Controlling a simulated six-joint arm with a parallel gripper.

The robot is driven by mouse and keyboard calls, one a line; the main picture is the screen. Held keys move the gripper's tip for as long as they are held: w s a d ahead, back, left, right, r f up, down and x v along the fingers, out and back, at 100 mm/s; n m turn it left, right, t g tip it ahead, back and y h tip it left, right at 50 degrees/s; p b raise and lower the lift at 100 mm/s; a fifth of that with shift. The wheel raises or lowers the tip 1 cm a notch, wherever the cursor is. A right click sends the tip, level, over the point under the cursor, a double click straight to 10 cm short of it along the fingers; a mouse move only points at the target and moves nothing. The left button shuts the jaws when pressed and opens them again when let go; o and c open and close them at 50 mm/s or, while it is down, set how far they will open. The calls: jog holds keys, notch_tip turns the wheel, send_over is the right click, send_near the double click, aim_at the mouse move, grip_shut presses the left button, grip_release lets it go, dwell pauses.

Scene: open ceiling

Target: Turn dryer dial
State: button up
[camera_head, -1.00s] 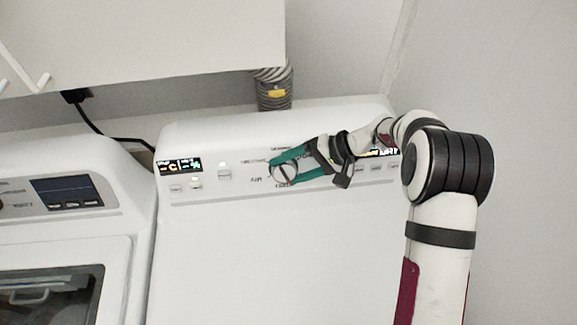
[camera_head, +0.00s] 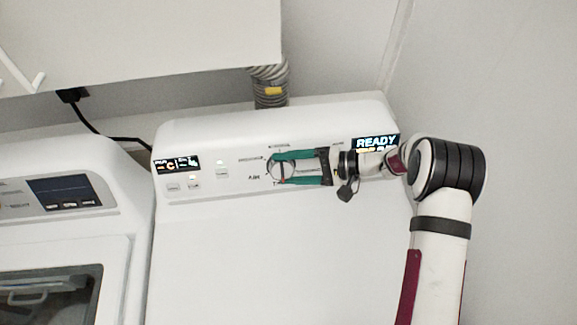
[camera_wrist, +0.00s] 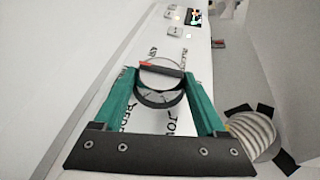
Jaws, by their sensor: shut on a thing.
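The dryer (camera_head: 300,245) is a white machine with a sloped control panel. Its round dial (camera_head: 283,170) sits mid-panel, ringed by printed labels. My gripper (camera_head: 278,169) reaches in from the right, its green fingers closed around the dial, one above and one below. In the wrist view, the dial (camera_wrist: 160,98) is a dark ring with a lighter face and a red mark at one end of its grip bar. The gripper's fingers (camera_wrist: 160,76) flank it on both sides. The fingers cover parts of the dial's edge in the head view.
A lit display (camera_head: 375,143) reads READY, and another display (camera_head: 177,165) is at the panel's left, near small buttons. A washer (camera_head: 60,230) stands left. A cabinet (camera_head: 130,45) hangs above. A grey hose (camera_head: 268,85) rises behind the dryer.

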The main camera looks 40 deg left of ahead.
jog(key=o, duration=1.3)
jog(key=v, duration=1.2)
jog(key=s+d+r+m+t+h, duration=0.1)
jog(key=s+d+r+m+h, duration=0.1)
jog(key=s+d+r+h, duration=0.35)
jog(key=s+d+r+m+t+h, duration=0.1)
jog(key=s+d+m+t, duration=0.1)
jog(key=s+d, duration=0.4)
jog(key=s+d+r+m+t+h, duration=0.1)
jog(key=s+d+m+h, duration=0.1)
jog(key=s+d, duration=0.3)
jog(key=s+d+m+t+h, duration=0.2)
jog(key=s+d, duration=0.4)
jog(key=s, duration=0.1)
jog(key=shift+s+d+r+t+h, duration=0.25)
jog(key=shift+s+d+r+t, duration=0.05)
jog(key=shift+d+r, duration=0.1)
